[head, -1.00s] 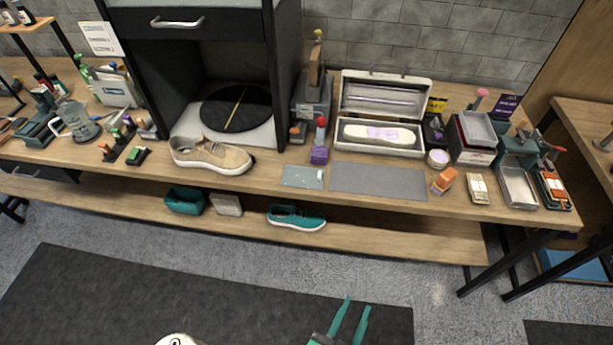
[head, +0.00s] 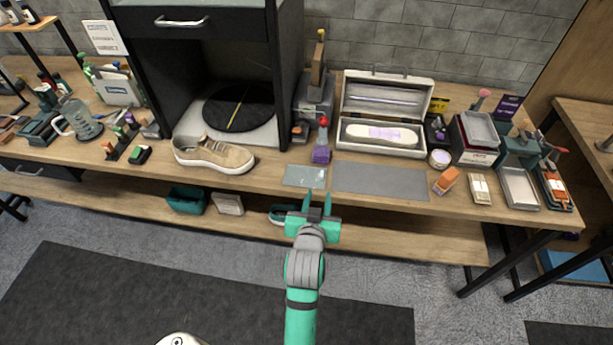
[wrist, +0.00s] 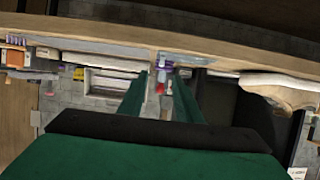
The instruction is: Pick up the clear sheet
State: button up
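The clear sheet (head: 304,176) lies flat on the workbench, left of the grey mat and in front of the purple block. It looks like a thin, pale see-through rectangle. My gripper (head: 318,200) is in front of the bench edge, just below the sheet in the head view, with its fingers pointing toward the bench. In the wrist view the two green fingers of my gripper (wrist: 158,92) are apart with nothing between them.
A tan sneaker (head: 213,155) stands left of the sheet. A grey mat (head: 380,181) lies to its right. A purple block with a red-topped tool (head: 321,154) stands behind. An open white case (head: 381,134) is at the back. A lower shelf (head: 400,236) runs beneath the bench.

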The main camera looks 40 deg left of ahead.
send_near(321, 178)
jog(key=w+a, duration=0.1)
jog(key=w, duration=0.1)
jog(key=shift+s+f+x, duration=0.1)
jog(key=shift+f+x, duration=0.1)
jog(key=shift+x, duration=1.35)
jog(key=shift+s+f+x, duration=0.1)
jog(key=shift+f+x, duration=0.1)
jog(key=shift+x, duration=1.35)
grip_shut()
